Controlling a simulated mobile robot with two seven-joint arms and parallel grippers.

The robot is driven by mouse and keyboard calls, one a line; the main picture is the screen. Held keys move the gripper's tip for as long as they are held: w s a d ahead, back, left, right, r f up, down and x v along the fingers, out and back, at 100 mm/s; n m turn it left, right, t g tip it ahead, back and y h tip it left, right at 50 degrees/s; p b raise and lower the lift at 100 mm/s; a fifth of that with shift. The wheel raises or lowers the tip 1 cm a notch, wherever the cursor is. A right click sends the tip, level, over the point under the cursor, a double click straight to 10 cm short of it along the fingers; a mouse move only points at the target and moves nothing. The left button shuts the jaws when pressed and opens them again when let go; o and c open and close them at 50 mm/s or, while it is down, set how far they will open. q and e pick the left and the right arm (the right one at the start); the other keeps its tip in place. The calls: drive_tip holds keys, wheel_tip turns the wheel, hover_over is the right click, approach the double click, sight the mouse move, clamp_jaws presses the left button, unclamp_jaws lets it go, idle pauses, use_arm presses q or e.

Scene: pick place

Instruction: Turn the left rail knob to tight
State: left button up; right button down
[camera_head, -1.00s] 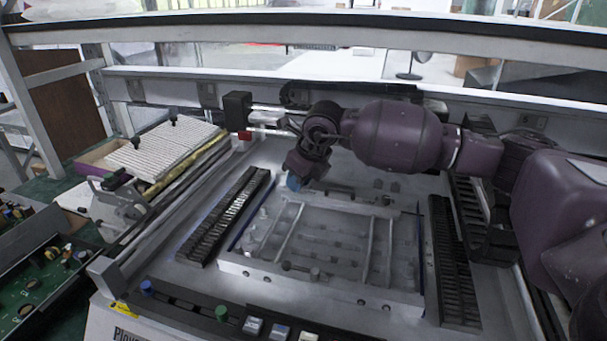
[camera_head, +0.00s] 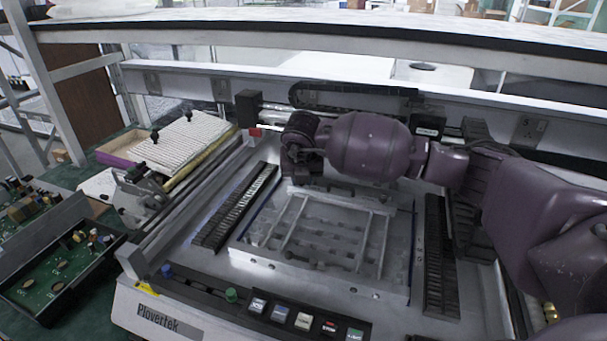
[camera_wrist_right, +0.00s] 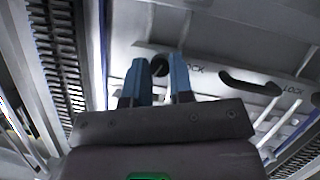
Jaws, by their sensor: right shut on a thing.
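The left rail knob (camera_wrist_right: 159,64) is a small dark round knob on a pale rail, beside a "LOCK" marking in the right wrist view. My right gripper (camera_wrist_right: 160,76) has its two blue fingers closed around it, one on each side. How far the knob is turned cannot be read. In the head view my purple right arm reaches from the right over the back of the framed fixture (camera_head: 328,279), and its wrist hides the fingers and the knob. My left gripper is not in view.
A dark curved handle (camera_wrist_right: 250,85) sits right of the knob, near a second "LOCK" marking. Dark slotted strips (camera_head: 235,208) flank the fixture. A panel with coloured buttons (camera_head: 304,321) lies in front. A green circuit board (camera_head: 62,270) lies at the left.

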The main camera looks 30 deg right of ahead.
drive_tip(key=shift+m+h, duration=0.3)
drive_tip(key=shift+m, duration=0.2)
drive_tip(key=c, duration=1)
unclamp_jaws()
drive_tip(key=p+v, duration=0.1)
drive_tip(key=v, duration=0.9)
drive_tip(key=shift+r, duration=0.4)
drive_tip(key=shift+s+a, duration=0.1)
drive_tip(key=shift+s, duration=0.05)
